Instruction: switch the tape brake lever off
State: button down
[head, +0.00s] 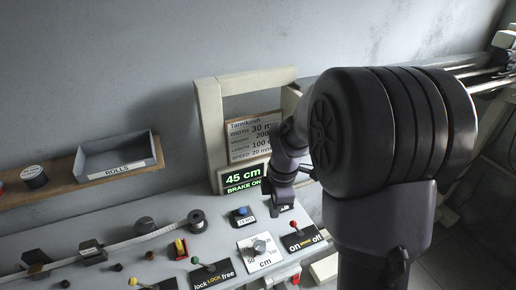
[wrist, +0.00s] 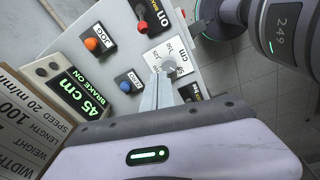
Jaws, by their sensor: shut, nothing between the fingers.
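A lever with a red knob (head: 293,224) stands on a black plate marked "on" and "off" (head: 305,240). Its knob leans toward the "on" side. The lever (wrist: 143,26) also shows near the top of the wrist view, beside the word "ON". The green display (head: 242,180) reads "45 cm" and "BRAKE ON", and it shows in the wrist view (wrist: 80,93) too. My gripper (wrist: 163,76) is shut and empty, pointing down toward the panel near the cm dial, apart from the red lever. In the head view my arm hides the fingertips.
A cm dial (head: 260,247) sits left of the red lever, and a blue button (head: 242,211) is behind it. A green-knobbed "lock free" lever (head: 196,260) is farther left. A beige frame (head: 208,120) with a specification card (head: 250,140) stands behind the panel.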

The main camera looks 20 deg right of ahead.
aim_at(296, 227)
jog(key=shift+n, duration=0.7)
jog(key=f+b, duration=0.1)
jog(key=f, duration=0.2)
jog(key=f+b, duration=0.1)
jog(key=f, duration=0.3)
jog(key=w+d+f+b, duration=0.1)
jog(key=f, duration=0.3)
jog(key=shift+w+f+b, duration=0.1)
jog(key=shift+b, duration=0.2)
jog(key=d, duration=0.1)
jog(key=d+r, duration=0.1)
jog(key=d, duration=0.1)
jog(key=shift+s+d+r, duration=0.15)
jog(key=shift+s+r, duration=0.05)
jog(key=shift+s, duration=0.05)
jog(key=shift+d+r, duration=0.1)
